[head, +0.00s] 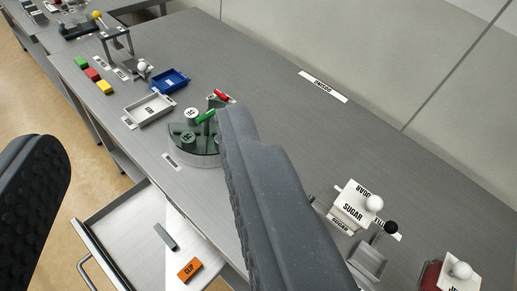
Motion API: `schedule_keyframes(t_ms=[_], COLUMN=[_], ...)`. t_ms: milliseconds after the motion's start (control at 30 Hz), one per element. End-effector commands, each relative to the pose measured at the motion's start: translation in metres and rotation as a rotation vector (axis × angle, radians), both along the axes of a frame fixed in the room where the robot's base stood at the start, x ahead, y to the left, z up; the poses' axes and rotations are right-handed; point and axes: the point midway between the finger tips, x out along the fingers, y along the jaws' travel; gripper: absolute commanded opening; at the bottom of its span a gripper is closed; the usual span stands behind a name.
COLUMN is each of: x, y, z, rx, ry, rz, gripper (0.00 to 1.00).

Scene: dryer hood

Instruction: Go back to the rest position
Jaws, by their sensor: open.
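My gripper (142,140) is open and empty. One dark finger stands at the left edge and the other crosses the middle of the view. The gap between them shows floor, the open drawer (130,212) and part of the grey bench (270,85). The right finger hides part of the bench and the right side of a round green stand (180,141). I cannot tell from this view how high the fingers are above the bench.
The open drawer holds an orange CLIP block (189,270) and a grey bar (165,237). A white tray (148,111), a blue tray (169,81) and coloured blocks (93,74) lie farther left. A SUGAR box (353,207) stands right. The bench's back strip is mostly clear.

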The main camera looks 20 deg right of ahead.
Motion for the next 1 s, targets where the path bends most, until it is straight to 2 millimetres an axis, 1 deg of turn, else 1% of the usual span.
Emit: schedule_keyframes(t_ms=[33, 133, 467, 567, 667, 900, 1000], x=[-0.007, -0.013, -0.014, -0.014, -0.013, -0.013, -0.013], y=[-0.001, -0.004, -0.004, -0.004, -0.004, -0.004, -0.004], z=[0.007, 0.014, 0.016, 0.022, 0.035, 0.076, 0.085], rx=[0.031, 0.072, 0.081, 0.081, 0.081, 0.08, 0.08], ry=[-0.022, -0.043, -0.047, -0.047, -0.047, -0.046, -0.046], rz=[-0.013, -0.027, -0.029, -0.029, -0.029, -0.029, -0.028], gripper=[0.47, 0.47, 0.47, 0.47, 0.47, 0.47, 0.47])
